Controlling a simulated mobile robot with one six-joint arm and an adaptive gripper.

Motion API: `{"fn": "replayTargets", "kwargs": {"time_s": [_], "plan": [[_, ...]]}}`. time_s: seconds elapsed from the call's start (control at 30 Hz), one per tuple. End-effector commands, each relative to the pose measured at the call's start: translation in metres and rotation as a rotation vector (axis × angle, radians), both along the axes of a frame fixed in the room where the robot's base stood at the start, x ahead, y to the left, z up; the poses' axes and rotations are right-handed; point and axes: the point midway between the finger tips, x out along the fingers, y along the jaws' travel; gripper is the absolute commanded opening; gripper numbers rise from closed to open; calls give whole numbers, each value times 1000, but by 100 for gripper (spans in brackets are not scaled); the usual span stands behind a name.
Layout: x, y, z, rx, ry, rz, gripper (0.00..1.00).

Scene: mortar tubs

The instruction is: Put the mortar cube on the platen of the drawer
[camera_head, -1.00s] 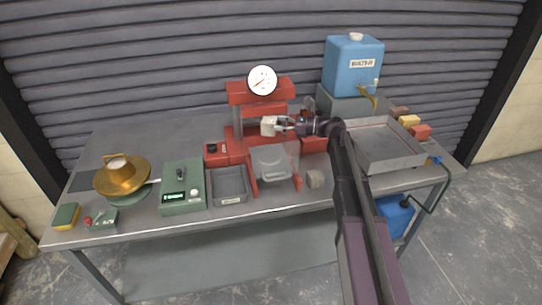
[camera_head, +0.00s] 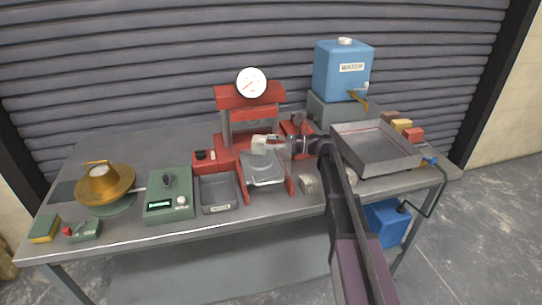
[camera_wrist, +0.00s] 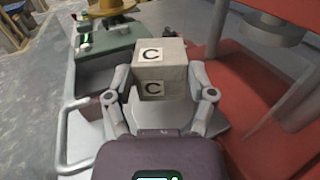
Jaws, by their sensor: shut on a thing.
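My gripper (camera_head: 272,143) is shut on the mortar cube (camera_head: 260,143), a pale grey block. In the wrist view, the cube (camera_wrist: 161,62) shows the letter C on two faces and sits between both fingers (camera_wrist: 160,92). In the head view, the cube appears just above the back part of the drawer (camera_head: 263,181), which stands out at the front of the red press (camera_head: 250,95). The grey platen (camera_head: 262,165) is in the drawer, below the cube in the picture. I cannot tell the gap between cube and platen.
Another grey cube (camera_head: 307,184) stands right of the drawer. An empty grey tray (camera_head: 218,193) and a green scale (camera_head: 169,194) are to the left. A large metal tray (camera_head: 375,147) lies to the right. The red press frame (camera_wrist: 235,80) is close on the right in the wrist view.

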Motion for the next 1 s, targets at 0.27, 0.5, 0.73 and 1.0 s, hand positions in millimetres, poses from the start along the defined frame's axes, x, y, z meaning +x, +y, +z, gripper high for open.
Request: {"fn": "replayTargets", "kwargs": {"time_s": [0.27, 0.5, 0.73, 1.0], "plan": [[0, -1, 0, 1, 0, -1, 10], [0, -1, -6, 1, 0, -1, 10], [0, -1, -24, 1, 0, -1, 10], [0, -1, -38, 1, 0, -2, 10]]}}
